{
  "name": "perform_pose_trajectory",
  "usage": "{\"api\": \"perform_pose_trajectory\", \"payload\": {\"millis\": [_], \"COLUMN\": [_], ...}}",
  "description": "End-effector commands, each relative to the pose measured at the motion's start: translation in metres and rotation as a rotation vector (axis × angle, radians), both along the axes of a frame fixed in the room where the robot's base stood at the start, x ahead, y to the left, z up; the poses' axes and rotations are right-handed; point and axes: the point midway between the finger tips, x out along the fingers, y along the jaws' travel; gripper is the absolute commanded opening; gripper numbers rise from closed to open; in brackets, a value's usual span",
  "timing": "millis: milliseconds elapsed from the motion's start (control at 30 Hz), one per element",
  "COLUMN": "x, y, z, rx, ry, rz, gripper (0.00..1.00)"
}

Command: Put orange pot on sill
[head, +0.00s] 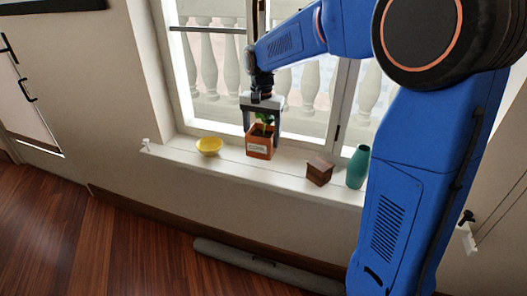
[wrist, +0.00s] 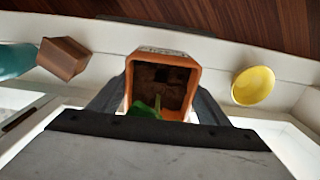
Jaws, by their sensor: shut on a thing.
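The orange pot (head: 259,147) is a square, tapered planter with a white label on its front and a small green plant inside. In the head view it is at the window sill (head: 223,165), between a yellow bowl and a brown box, and looks upright. My gripper (head: 262,132) reaches down from above, its two fingers on either side of the pot, shut on it. In the wrist view the pot (wrist: 162,82) is seen from above, with dark soil and a green leaf. Whether its base touches the sill cannot be told.
On the sill, the yellow bowl (head: 209,146) is to the left; the brown box (head: 319,171) and a teal vase (head: 358,167) are to the right. Window glass is behind. A grey roll (head: 262,266) lies on the wooden floor below.

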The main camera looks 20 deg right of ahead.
Motion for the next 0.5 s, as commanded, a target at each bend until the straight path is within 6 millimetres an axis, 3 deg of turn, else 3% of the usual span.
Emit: {"api": "perform_pose_trajectory", "payload": {"millis": [67, 300, 500], "x": [0.01, 0.009, 0.009], "y": [-0.008, -0.007, -0.006], "z": [0.0, -0.027, -0.035], "rx": [0.0, 0.0, 0.0], "ry": [0.0, 0.001, 0.0], "rz": [-0.003, 0.0, 0.0], "gripper": [0.32, 0.32, 0.32]}}
